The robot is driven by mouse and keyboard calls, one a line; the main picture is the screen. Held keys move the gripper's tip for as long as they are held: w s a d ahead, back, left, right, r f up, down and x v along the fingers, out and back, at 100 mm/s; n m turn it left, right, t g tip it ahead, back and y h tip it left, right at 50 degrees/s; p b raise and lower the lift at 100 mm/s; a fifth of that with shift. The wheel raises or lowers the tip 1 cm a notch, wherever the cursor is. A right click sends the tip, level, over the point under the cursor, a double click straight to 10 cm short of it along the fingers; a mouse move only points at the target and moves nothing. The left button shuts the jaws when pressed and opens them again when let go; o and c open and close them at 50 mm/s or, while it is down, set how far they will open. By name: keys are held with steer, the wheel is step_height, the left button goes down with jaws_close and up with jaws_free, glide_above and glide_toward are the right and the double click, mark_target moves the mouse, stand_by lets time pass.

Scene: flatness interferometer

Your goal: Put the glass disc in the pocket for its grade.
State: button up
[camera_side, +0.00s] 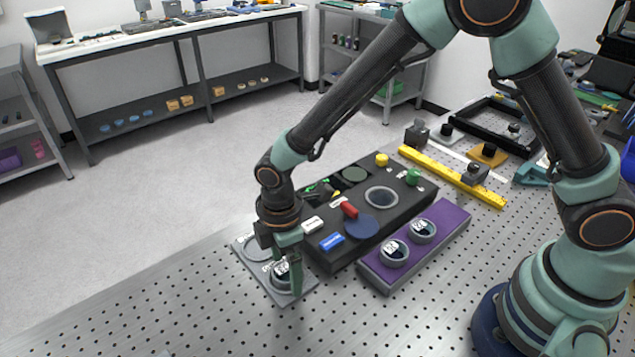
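A grey plate (247,263) with two round pockets lies on the perforated bench at the left of the black instrument. A dark round piece with a white label (281,271), possibly the glass disc, is at the plate's front pocket. My gripper (287,275) points down right over it, with a green finger in front of its right side. I cannot tell whether the fingers touch it or how far apart they are. Two ringed discs with labels, one nearer (394,253) and one farther (423,230), sit on a purple-topped tray (449,222).
The black instrument (318,256) has a round ringed port (382,197), a blue disc and several coloured buttons on top. It stands close to my gripper's right. A yellow rail (440,170) lies behind. The bench's front left is clear.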

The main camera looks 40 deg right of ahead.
mark_target(286, 271)
step_height(286, 271, up, 12)
steer(key=s+d+r+m+t, duration=0.2)
steer(key=d+r+m, duration=0.3)
steer(key=d+m, duration=0.3)
steer(key=s+d+r+m+t, duration=0.3)
steer(key=d+r+m, duration=0.3)
steer(key=d, duration=0.8)
steer(key=shift+s+d+r+m+t, duration=0.15)
steer(key=shift+s+d+m+t, duration=0.15)
steer(key=shift+s+m, duration=0.6)
